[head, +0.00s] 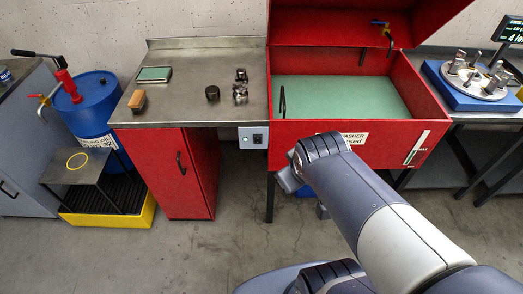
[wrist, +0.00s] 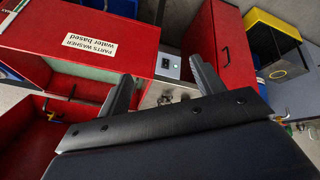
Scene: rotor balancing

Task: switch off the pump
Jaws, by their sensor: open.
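The switch box (head: 253,138) is a small pale box on the front of the metal bench, beside the red parts washer (head: 345,130). It has a black switch (head: 258,139) and a small green light (head: 244,139). In the wrist view the switch box (wrist: 168,66) shows between and beyond the fingertips. My gripper (wrist: 161,70) is open and empty, its two dark fingers apart and pointing towards the box. I see no contact with it. In the head view my arm hides most of the gripper. The switch's exact position is too small to tell.
The washer's lid is up, with green inside. Small metal parts (head: 240,88), a wooden-backed brush (head: 137,100) and a green-topped tray (head: 154,74) lie on the bench (head: 190,105). A blue drum (head: 88,105) stands left over a yellow tray (head: 100,217). The floor before the red cabinet (head: 186,170) is clear.

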